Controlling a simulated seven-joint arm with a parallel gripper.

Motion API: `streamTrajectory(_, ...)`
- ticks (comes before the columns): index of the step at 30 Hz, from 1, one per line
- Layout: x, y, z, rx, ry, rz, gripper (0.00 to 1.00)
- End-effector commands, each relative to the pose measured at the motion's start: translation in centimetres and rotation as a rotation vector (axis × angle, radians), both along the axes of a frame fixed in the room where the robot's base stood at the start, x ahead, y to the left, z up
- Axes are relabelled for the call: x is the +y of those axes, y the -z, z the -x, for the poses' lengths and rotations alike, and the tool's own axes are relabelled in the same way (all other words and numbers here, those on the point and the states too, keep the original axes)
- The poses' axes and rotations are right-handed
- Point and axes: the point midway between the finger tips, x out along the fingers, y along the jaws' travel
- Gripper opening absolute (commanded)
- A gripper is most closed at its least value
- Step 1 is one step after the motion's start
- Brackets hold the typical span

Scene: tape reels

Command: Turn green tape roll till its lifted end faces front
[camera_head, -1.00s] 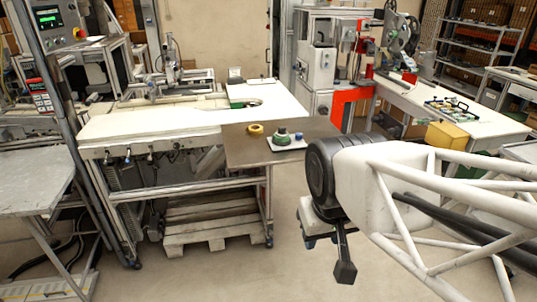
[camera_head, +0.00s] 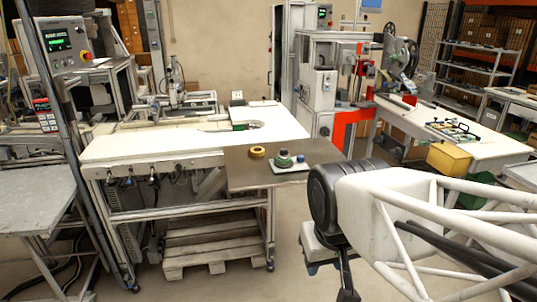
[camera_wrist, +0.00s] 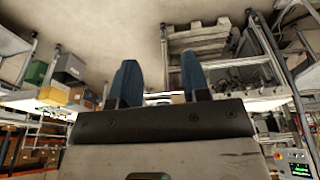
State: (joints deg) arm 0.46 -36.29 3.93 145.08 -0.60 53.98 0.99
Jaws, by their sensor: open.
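The green tape roll (camera_head: 283,158) lies flat on a small white plate (camera_head: 289,169) on the brown-grey table extension in the head view. It is too small there to tell which way its lifted end points. A small blue piece (camera_head: 301,158) is beside it on the plate. My gripper (camera_head: 347,293) hangs in front of and below the table, well apart from the roll and cut by the bottom edge. In the wrist view, my gripper (camera_wrist: 158,75) has two blue fingers spread apart with nothing between them. I cannot make out the roll in that view.
A machine with red panels (camera_head: 345,125) stands behind. A yellow box (camera_head: 449,157) is at the right.

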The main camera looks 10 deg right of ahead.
Motion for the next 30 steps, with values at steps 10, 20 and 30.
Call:
streamTrajectory(10, 0.0, -0.1, -0.2, 0.001, 0.005, -0.001, 0.47)
streamTrajectory(20, -0.2, -2.1, -4.1, 0.016, 0.1, -0.022, 0.47)
streamTrajectory(30, -0.9, -5.2, -12.1, 0.043, 0.29, -0.059, 0.47)
